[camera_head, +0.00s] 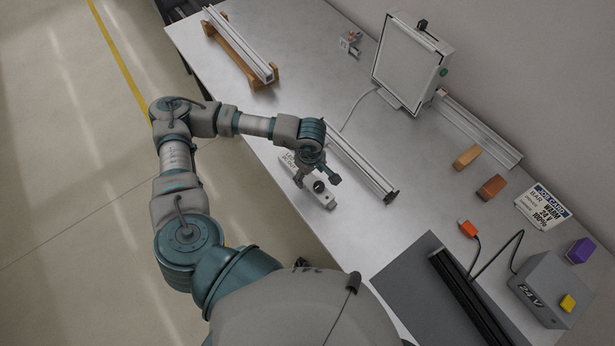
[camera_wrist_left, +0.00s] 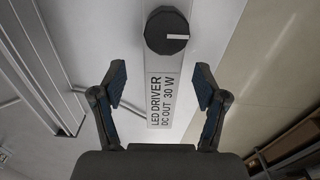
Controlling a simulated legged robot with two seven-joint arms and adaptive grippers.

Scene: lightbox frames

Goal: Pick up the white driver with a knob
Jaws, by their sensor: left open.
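The white driver (camera_head: 323,197) lies on the table under my left gripper. In the left wrist view the driver (camera_wrist_left: 167,85) shows a black knob (camera_wrist_left: 167,31) and the printed words "LED DRIVER DC OUT 30 W". My left gripper (camera_head: 317,178) is open, with one finger on each side of the driver. In the left wrist view both fingertips of the left gripper (camera_wrist_left: 161,88) stand apart from the driver's sides. The gripper hides part of the driver in the head view. My right gripper does not show.
An aluminium profile (camera_head: 358,163) lies close beside the driver. The table's front edge is near the driver.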

